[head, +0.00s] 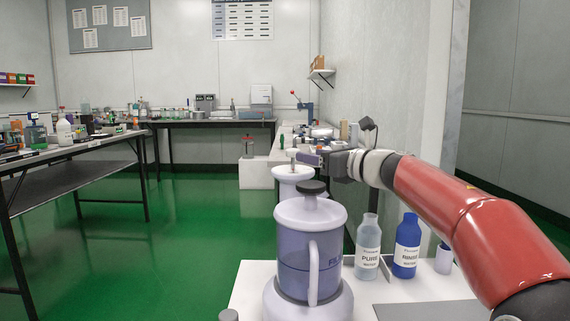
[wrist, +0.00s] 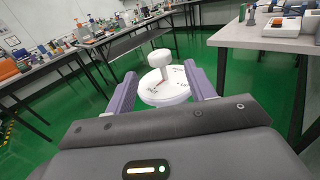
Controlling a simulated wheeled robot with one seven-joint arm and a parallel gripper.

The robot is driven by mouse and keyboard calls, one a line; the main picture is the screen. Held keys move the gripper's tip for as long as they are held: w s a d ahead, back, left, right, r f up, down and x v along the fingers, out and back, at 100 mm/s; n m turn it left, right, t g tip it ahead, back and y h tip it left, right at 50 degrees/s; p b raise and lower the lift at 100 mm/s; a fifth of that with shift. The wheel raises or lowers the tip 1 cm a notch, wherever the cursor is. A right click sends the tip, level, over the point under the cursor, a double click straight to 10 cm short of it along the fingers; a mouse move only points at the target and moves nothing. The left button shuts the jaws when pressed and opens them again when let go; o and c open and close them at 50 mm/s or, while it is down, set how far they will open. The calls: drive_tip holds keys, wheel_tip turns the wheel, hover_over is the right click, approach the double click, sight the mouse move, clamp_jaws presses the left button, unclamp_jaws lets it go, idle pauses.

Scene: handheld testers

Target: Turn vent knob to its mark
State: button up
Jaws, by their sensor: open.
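The vent knob is a small white knob (wrist: 160,59) on a short stem above a round white dial plate (wrist: 172,94) with dark and red marks. The wrist view shows it ahead of my gripper (wrist: 160,70), between the lines of the two purple-grey fingers. The fingers are spread and hold nothing. In the head view my gripper (head: 300,157) reaches left, level with the top of the white dial stand (head: 293,173). I cannot tell which way the knob points or whether it lines up with a mark.
A lidded jug (head: 308,235) stands close in front of the dial stand. A white bottle (head: 368,247) and a blue bottle (head: 407,246) stand to its right on the white bench (head: 350,300). Cluttered tables line the left and back. Green floor is open at left.

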sight(293, 151)
drive_tip(key=p+x, duration=0.1)
drive_tip(key=x, duration=0.6)
drive_tip(key=shift+w+a+p, duration=0.25)
drive_tip(key=shift+p, duration=0.1)
drive_tip(key=shift+c, duration=0.2)
drive_tip(key=c, duration=0.9)
drive_tip(key=shift+n, duration=0.3)
